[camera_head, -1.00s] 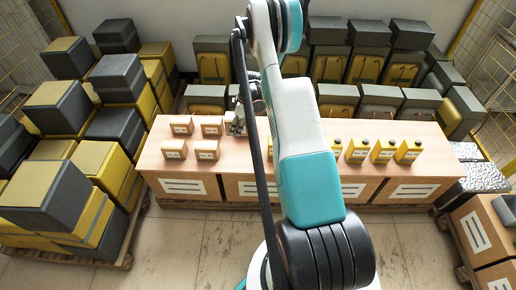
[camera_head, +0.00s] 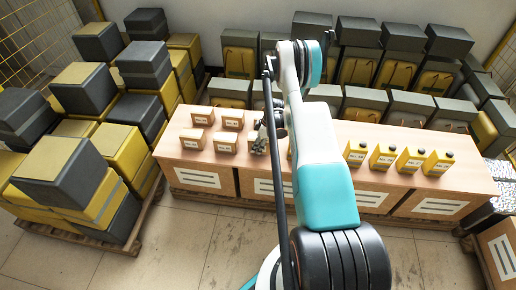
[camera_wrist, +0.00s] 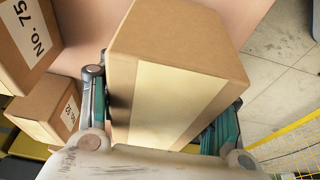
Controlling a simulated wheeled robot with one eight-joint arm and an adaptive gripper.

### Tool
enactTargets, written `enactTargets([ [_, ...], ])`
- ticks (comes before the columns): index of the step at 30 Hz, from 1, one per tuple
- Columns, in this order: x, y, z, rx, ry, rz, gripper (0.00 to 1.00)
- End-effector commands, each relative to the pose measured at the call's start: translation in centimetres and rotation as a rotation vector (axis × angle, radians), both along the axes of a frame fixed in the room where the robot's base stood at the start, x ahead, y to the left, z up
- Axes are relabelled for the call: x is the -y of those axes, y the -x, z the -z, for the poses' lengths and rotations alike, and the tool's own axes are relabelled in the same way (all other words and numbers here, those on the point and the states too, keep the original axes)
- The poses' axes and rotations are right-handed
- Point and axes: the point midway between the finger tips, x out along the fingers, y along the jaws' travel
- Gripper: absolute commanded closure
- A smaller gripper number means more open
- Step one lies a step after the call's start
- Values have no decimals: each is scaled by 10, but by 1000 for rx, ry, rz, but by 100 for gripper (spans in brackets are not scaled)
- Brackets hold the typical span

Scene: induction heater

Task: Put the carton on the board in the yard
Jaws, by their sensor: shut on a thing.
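My gripper (camera_wrist: 160,120) is shut on a plain brown carton (camera_wrist: 185,50) with a pale strip, which fills the middle of the wrist view between its dark and teal fingers. In the head view my gripper (camera_head: 261,136) is small, at the long wooden counter, just right of several other small cartons (camera_head: 225,142). The held carton is hard to make out there. I cannot tell from the wrist view whether it touches the counter. No separate board can be told apart.
Two labelled cartons (camera_wrist: 25,40) stand close on the left in the wrist view. Yellow bottles (camera_head: 411,158) stand at the right of the counter (camera_head: 290,205). Stacked grey and yellow boxes (camera_head: 90,90) fill the left and back. Bare floor (camera_head: 200,250) lies in front.

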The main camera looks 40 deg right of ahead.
Motion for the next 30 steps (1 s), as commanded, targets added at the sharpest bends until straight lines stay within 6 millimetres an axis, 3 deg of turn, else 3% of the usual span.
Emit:
enactTargets([
  [1,0,0,12,0,0,0,82],
  [5,0,0,26,0,0,0,82],
  [16,0,0,28,0,0,0,82],
  [17,0,0,29,0,0,0,40],
  [19,0,0,28,0,0,0,24],
  [30,0,0,28,0,0,0,22],
])
